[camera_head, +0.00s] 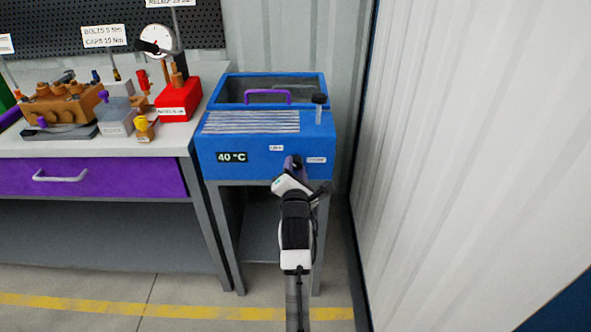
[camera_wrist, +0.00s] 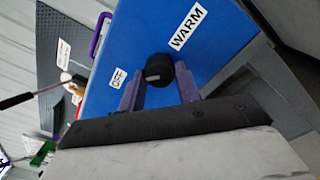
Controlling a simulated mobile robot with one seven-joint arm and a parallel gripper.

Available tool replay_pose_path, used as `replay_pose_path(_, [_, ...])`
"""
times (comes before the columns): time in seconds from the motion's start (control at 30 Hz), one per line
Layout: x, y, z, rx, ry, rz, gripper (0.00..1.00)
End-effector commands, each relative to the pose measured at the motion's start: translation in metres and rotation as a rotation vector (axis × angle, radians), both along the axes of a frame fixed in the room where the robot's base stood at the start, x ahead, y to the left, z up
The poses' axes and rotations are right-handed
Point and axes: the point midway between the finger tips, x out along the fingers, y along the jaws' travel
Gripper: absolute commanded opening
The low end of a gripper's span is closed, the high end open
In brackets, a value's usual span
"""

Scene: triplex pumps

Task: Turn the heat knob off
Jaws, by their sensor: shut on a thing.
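The black heat knob (camera_wrist: 159,67) is on the blue front panel of the heated bath (camera_head: 220,142). In the wrist view it sits between an "OFF" label (camera_wrist: 118,78) on the left and a "WARM" label (camera_wrist: 186,27) at the upper right. A pale mark shows on the knob, but I cannot tell for sure which label it points to. My gripper (camera_wrist: 160,76) is shut on the knob, with one purple finger on each side. In the head view my gripper (camera_head: 293,165) hides the knob. The display (camera_head: 232,157) reads 40 °C.
The bath has an open top with a purple handle (camera_head: 267,92). To its left is a workbench with a purple drawer (camera_head: 90,177), a brown pump (camera_head: 65,103) and a red gauge stand (camera_head: 179,97). A pale corrugated wall (camera_head: 460,150) rises close on the right.

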Motion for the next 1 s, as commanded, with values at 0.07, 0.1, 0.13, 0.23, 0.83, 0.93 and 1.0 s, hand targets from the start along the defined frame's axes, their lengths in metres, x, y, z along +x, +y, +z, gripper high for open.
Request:
replay_pose_path(0.07, [0.0, 0.0, 0.0, -0.002, -0.001, 0.001, 0.35])
replay_pose_path(0.1, [0.0, 0.0, 0.0, -0.002, -0.001, 0.0, 0.4])
replay_pose_path(0.13, [0.0, 0.0, 0.0, -0.002, -0.001, 0.0, 0.44])
replay_pose_path(0.23, [0.0, 0.0, 0.0, -0.001, -0.001, 0.0, 0.55])
replay_pose_path(0.83, [-0.049, 0.0, -0.003, 0.001, 0.001, -0.001, 0.55])
replay_pose_path(0.93, [-0.073, 0.0, -0.003, 0.003, 0.0, 0.0, 0.55])
replay_pose_path(1.0, [-0.089, 0.0, -0.003, 0.001, 0.001, 0.0, 0.55])
